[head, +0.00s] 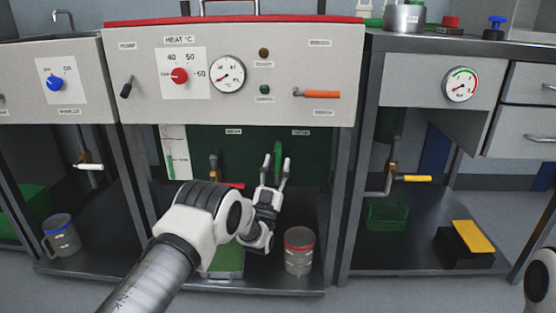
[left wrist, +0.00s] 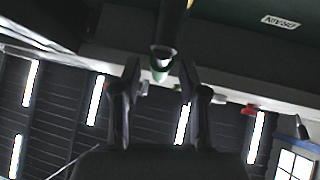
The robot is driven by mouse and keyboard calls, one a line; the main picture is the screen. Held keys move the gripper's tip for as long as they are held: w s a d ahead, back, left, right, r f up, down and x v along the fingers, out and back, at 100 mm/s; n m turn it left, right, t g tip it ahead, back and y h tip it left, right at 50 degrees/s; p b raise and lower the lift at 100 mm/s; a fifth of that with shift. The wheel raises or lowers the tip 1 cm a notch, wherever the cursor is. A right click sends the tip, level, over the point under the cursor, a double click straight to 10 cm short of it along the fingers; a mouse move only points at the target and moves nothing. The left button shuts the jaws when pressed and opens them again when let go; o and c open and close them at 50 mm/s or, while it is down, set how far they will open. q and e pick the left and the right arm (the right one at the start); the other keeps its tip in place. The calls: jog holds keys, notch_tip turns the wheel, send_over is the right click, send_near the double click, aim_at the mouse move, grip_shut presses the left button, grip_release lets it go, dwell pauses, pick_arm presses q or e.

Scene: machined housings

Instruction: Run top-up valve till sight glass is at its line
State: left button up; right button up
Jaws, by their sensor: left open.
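A green lever handle (head: 278,155), which I take for the top-up valve, hangs under the middle cabinet; the small label near it is too blurred to read. My left gripper (head: 274,171) is open with its fingers on either side of this handle. In the left wrist view the handle's green tip (left wrist: 160,75) shows between the spread fingers (left wrist: 163,88); I cannot tell whether they touch it. The sight glass (head: 175,152) is a pale upright strip at the left, with a thin red mark near its top and green lower down; its exact level is too small to read.
A brass valve (head: 213,166) with a red handle (head: 234,185) is left of my gripper. A red-rimmed jar (head: 299,251) and a green tray (head: 226,262) are below. A yellow-handled valve (head: 413,178) is at right, a blue-lidded jug (head: 61,236) at left.

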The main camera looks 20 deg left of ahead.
pick_arm(q)
jog(key=v, duration=0.5)
jog(key=shift+s+f, duration=0.2)
dwell(7.3)
